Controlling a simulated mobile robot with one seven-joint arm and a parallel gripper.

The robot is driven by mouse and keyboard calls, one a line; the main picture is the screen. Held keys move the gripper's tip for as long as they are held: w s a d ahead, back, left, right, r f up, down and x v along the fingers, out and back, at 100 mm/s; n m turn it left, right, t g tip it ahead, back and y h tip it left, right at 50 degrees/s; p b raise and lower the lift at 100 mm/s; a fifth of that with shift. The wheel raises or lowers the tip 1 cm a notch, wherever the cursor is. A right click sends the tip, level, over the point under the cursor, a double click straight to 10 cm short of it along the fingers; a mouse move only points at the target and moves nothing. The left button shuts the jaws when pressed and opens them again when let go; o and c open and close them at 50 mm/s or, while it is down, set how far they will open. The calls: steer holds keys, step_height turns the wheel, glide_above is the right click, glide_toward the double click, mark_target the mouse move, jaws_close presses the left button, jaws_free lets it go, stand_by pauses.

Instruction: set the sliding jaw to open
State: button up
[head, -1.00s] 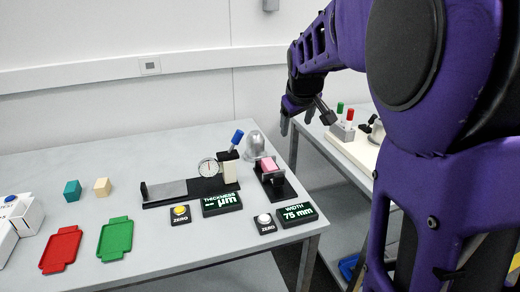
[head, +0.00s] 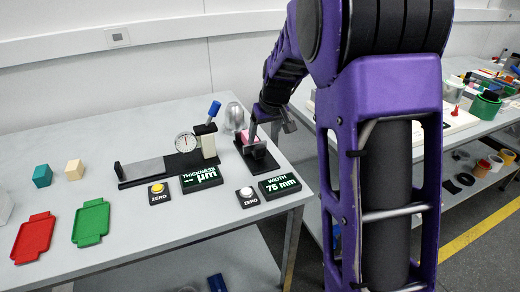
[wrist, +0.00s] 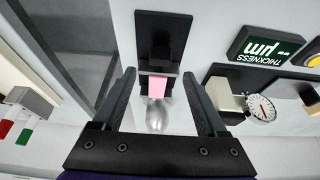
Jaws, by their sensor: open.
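The width gauge, a black base (head: 262,164) with the sliding jaw on it, stands near the table's right edge. The pink block (head: 247,136) is partly hidden by my gripper in the head view. In the wrist view my gripper (wrist: 159,74) is open, one finger on each side of the block and jaw, with gaps. I cannot tell which jaw part slides.
The width display (head: 279,185) reads 75 mm, beside a zero button (head: 247,196). A thickness gauge with a dial (head: 186,142) and blue-topped lever stands left of the gauge. A metal dome (wrist: 156,116) is just behind the block. Red (head: 34,238) and green (head: 91,222) trays lie left.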

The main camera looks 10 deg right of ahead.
mark_target(260, 147)
steer(key=x, duration=0.6)
steer(key=shift+w+f+b, duration=0.2)
steer(key=shift+f+b, duration=0.15)
jaws_close()
stand_by(1.1)
